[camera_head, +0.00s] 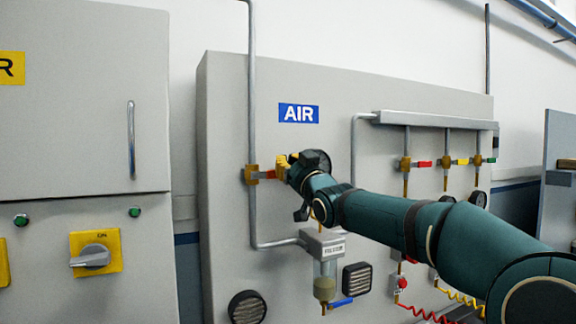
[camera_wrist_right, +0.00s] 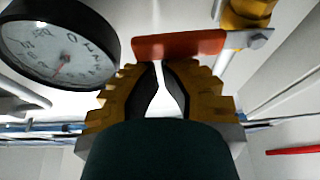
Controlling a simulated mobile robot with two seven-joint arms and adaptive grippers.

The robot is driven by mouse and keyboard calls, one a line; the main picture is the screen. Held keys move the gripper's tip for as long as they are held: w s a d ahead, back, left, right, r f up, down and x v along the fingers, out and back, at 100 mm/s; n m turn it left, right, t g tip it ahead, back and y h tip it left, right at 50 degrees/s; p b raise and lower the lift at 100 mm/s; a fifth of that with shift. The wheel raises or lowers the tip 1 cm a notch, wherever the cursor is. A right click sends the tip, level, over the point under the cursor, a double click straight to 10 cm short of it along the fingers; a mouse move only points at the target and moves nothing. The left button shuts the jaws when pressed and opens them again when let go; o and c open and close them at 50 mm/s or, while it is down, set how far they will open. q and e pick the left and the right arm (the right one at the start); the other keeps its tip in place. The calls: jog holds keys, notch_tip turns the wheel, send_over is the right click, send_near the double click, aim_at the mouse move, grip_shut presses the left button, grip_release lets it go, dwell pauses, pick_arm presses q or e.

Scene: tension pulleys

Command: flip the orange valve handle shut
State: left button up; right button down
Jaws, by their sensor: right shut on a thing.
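The orange valve handle (camera_head: 265,175) sticks out to the right from a brass valve (camera_head: 251,174) on the vertical grey pipe, just below and left of the AIR sign. In the right wrist view the orange handle (camera_wrist_right: 180,45) lies across the fingertips, with the brass valve body (camera_wrist_right: 246,12) at upper right. My right gripper (camera_head: 284,165) has yellow fingers and is at the handle's free end. In the wrist view its fingers (camera_wrist_right: 160,80) are closed in on the handle, whose gripped part is partly hidden. My left gripper is not in view.
A round gauge (camera_wrist_right: 60,42) sits close beside the right gripper. A filter unit (camera_head: 325,252) with a blue lever (camera_head: 340,303) is below my right arm. Small valves with red (camera_head: 424,164), yellow and green handles hang at right. A grey cabinet (camera_head: 80,100) stands at left.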

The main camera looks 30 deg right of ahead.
dwell(0.5)
notch_tip(320, 180, up, 4)
jog(key=p, duration=0.2)
pick_arm(q)
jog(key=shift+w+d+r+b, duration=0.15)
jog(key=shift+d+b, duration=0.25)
jog(key=shift+b, duration=0.5)
pick_arm(e)
jog(key=v, duration=1)
jog(key=shift+f, duration=0.1)
